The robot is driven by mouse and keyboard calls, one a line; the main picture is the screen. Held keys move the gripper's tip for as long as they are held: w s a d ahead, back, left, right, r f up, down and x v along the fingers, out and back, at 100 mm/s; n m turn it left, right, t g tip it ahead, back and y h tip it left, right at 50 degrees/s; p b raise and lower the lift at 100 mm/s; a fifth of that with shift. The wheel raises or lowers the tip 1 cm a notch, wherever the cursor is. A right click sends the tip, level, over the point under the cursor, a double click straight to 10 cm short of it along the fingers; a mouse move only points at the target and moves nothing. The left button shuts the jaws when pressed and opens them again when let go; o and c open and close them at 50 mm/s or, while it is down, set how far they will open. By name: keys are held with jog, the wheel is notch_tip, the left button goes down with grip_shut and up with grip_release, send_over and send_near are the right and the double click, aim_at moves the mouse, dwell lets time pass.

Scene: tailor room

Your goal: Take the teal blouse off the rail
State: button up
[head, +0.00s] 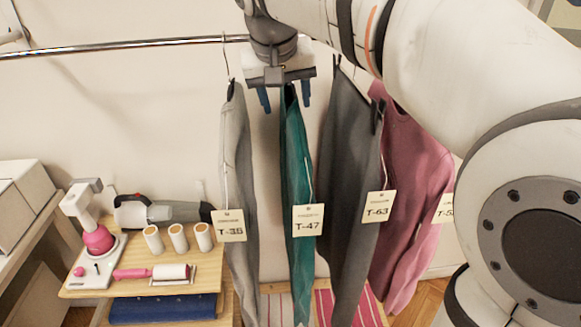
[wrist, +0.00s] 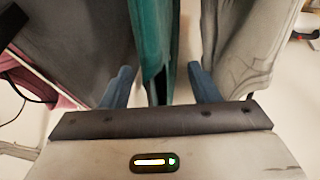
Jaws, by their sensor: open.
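The teal blouse (head: 295,170) hangs from the rail (head: 110,46) in the head view, with a paper tag T-47 (head: 308,221) on its front. My gripper (head: 285,100) is at the top of the blouse, just below rail height, fingers pointing down. Its two blue fingers are apart, one on each side of the blouse's upper part. In the wrist view, the teal blouse (wrist: 153,40) runs between the open fingers (wrist: 160,84), with a gap showing on both sides. The blouse's hanger and hook are hidden behind my gripper and wrist.
Dark grey trousers (head: 347,150) tagged T-63 and a pink garment (head: 415,180) hang on the right.

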jog(key=x, duration=0.6)
jog(key=shift+d+f+p, duration=0.3)
jog(key=shift+f+p, duration=0.05)
jog(key=shift+p, duration=0.05)
grip_shut()
jog(key=shift+r, duration=0.1)
